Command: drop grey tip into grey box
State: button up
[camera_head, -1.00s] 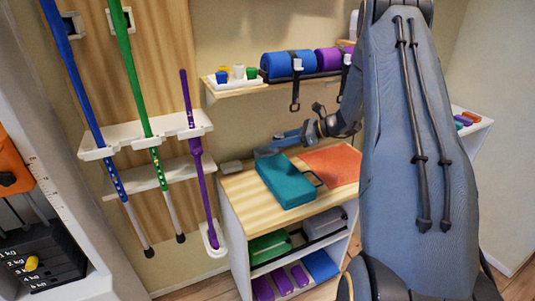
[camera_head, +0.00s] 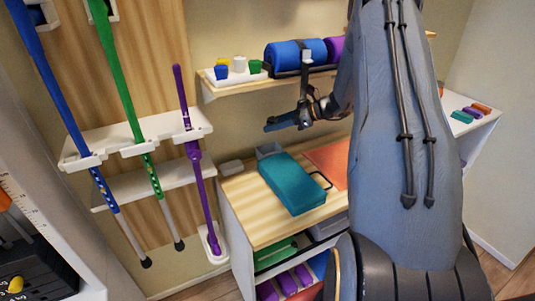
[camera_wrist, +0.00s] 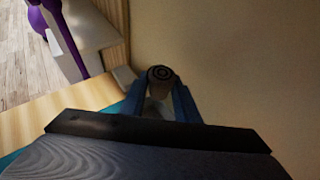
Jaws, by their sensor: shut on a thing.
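The grey tip (camera_wrist: 160,74), a short round piece with dark rings on its end, is held between the two blue fingers of my gripper (camera_wrist: 163,84) in the wrist view. In the head view my gripper (camera_head: 272,124) is raised above the back of the wooden cabinet top, fingers pointing left; the tip cannot be made out there. The grey box (camera_head: 269,150), small and open, stands on the cabinet top against the wall, behind the teal block. My gripper is above it, apart from it. A pale patch below the tip in the wrist view is unclear.
The teal block (camera_head: 292,184) and an orange-red mat (camera_head: 330,160) lie on the cabinet top (camera_head: 246,212). A small grey block (camera_head: 231,167) sits at its left back. Above is a shelf with a white tray (camera_head: 234,78) of coloured tips and a blue roll (camera_head: 295,54). Poles stand left.

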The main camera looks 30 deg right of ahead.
notch_tip(320, 180, down, 6)
jog(key=b, duration=0.3)
jog(key=o, duration=1.3)
jog(key=shift+d, duration=0.1)
jog(key=shift+c, duration=0.2)
jog(key=b+v, duration=0.1)
jog(key=v, duration=0.7)
jog(key=shift+b, duration=0.4)
jog(key=shift+f, duration=0.1)
